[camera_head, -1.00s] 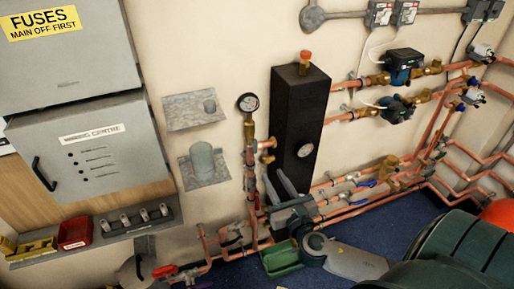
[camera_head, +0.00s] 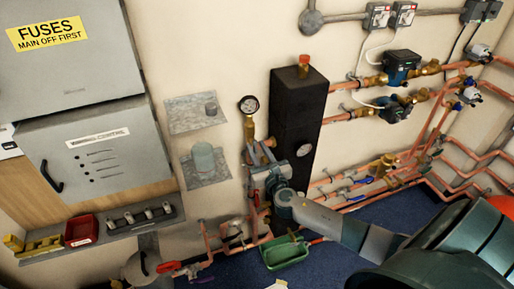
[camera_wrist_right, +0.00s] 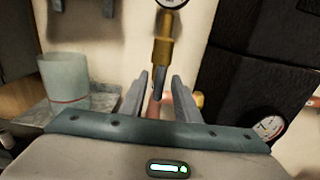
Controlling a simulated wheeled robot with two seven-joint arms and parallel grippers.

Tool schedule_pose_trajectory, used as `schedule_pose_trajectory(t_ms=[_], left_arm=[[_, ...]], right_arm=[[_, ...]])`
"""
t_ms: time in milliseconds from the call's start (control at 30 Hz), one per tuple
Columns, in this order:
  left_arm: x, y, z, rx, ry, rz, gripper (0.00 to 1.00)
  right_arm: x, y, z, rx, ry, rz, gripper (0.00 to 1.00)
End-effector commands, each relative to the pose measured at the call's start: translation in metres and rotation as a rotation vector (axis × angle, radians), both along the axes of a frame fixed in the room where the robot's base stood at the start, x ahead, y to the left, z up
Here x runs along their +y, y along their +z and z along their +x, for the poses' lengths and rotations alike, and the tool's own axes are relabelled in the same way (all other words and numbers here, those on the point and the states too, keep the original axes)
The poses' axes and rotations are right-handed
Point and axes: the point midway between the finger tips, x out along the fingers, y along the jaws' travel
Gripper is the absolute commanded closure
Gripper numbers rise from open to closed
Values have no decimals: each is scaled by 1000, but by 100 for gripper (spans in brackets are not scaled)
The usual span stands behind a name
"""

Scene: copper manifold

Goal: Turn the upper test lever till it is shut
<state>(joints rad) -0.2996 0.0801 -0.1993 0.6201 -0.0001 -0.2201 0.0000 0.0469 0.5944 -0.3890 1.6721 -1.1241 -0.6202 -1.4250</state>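The vertical test pipe carries a round gauge (camera_head: 247,104) above a brass fitting (camera_head: 250,130), beside the black vessel (camera_head: 297,120). My right gripper (camera_head: 257,160) is at this pipe, just below the brass fitting. In the right wrist view its two fingers (camera_wrist_right: 160,92) stand apart, with the brass fitting (camera_wrist_right: 162,45) ahead and a copper pipe visible between them. A small grey piece shows between the fingers; I cannot tell whether it is the upper test lever. A red handle (camera_head: 257,199) shows lower on the pipe, partly hidden by the gripper. My left gripper is not in view.
A green tray (camera_head: 286,252) lies on the floor below. Copper pipes with blue-handled valves (camera_head: 362,181) run to the right. A grey cabinet (camera_head: 92,150) hangs at the left.

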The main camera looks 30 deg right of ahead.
Motion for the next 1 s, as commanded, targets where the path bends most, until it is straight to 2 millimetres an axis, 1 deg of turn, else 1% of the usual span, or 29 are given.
schedule_pose_trajectory(t_ms=[333, 367, 400, 467, 767, 1000], left_arm=[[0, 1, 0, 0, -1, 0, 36], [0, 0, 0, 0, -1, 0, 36], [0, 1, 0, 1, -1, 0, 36], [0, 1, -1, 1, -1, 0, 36], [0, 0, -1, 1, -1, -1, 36], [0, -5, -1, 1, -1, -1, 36]], right_arm=[[0, 0, 3, 0, 0, 1, 71], [0, 0, 3, 0, 0, 1, 75], [0, 0, 3, 1, 0, 1, 85], [0, 0, 3, 0, 0, 1, 99], [-1, -1, 3, -1, -1, 8, 100], [-1, -2, 2, -15, -1, 65, 100]])
